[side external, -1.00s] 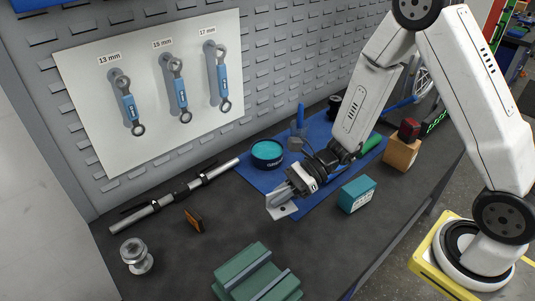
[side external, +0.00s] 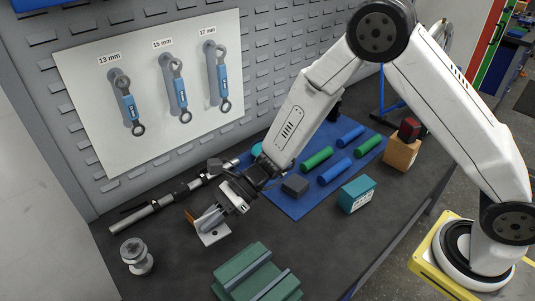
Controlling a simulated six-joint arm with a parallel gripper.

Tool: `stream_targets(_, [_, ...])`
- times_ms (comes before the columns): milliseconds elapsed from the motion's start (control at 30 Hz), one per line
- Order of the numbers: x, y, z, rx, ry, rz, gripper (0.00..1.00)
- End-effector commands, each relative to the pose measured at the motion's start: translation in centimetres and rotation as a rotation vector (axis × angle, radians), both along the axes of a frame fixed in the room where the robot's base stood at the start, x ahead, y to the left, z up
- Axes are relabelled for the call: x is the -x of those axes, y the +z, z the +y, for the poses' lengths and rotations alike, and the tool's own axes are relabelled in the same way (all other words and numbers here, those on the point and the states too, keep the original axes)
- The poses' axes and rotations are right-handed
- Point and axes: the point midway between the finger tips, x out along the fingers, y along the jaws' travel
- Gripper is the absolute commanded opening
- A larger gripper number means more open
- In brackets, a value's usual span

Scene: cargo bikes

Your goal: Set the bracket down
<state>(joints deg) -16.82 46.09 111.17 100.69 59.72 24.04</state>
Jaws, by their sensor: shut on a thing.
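The bracket (side external: 213,236) is a light grey metal plate with a hole, in the side external view left of the blue mat. My gripper (side external: 210,220) is shut on it, reaching down from the upper right. The plate is at or just above the dark bench top; I cannot tell whether it touches. My fingers hide the bracket's upper part.
A green block (side external: 256,272) stands in front, a silver spool-shaped part (side external: 136,257) to the left. An orange-brown piece (side external: 190,216) is close behind my gripper, with a black-and-silver bar (side external: 160,205) beyond. The blue mat (side external: 292,209) holds several handles; a teal box (side external: 357,194) stands beside it.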

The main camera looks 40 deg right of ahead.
Motion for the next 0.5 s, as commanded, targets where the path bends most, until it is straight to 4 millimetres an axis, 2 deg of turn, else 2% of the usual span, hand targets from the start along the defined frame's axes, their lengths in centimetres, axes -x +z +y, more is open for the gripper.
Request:
stream_targets(33, [0.0, 0.0, 1.9, -0.002, 0.02, -0.002, 0.0])
stream_targets(200, [0.2, 0.3, 6.8, -0.01, 0.055, 0.001, 0.0])
stream_targets(333, [0.6, 0.6, 9.5, -0.018, 0.074, 0.003, 0.0])
stream_targets(500, [0.9, 0.7, 11.3, -0.021, 0.085, 0.007, 0.0])
